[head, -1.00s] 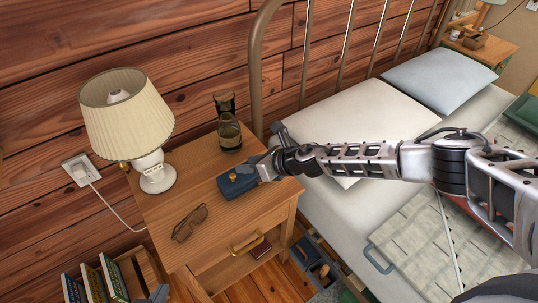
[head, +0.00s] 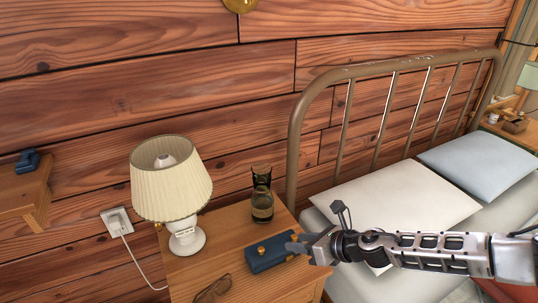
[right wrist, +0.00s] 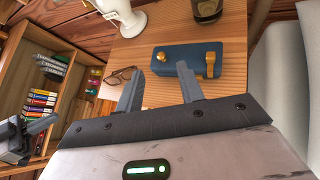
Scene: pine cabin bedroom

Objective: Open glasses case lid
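The dark blue glasses case (head: 272,254) lies on the nightstand with its lid down. It shows brass fittings, a round knob and a clasp, in the right wrist view (right wrist: 188,60). My right gripper (head: 298,246) is at the case's right end in the head view. In the right wrist view its two fingers (right wrist: 161,72) are apart with nothing between them, pointing at the case's near side. Whether they touch the case I cannot tell. My left gripper seems to show at the left edge of the right wrist view (right wrist: 28,136); its fingers are unclear. It is out of the head view.
On the nightstand (head: 195,272), a lamp (head: 172,185) and a dark glass bottle (head: 262,205) stand behind the case, and folded glasses (head: 213,290) lie in front of it. The bed (head: 395,205) is to the right. A bookshelf (right wrist: 45,75) is at the left.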

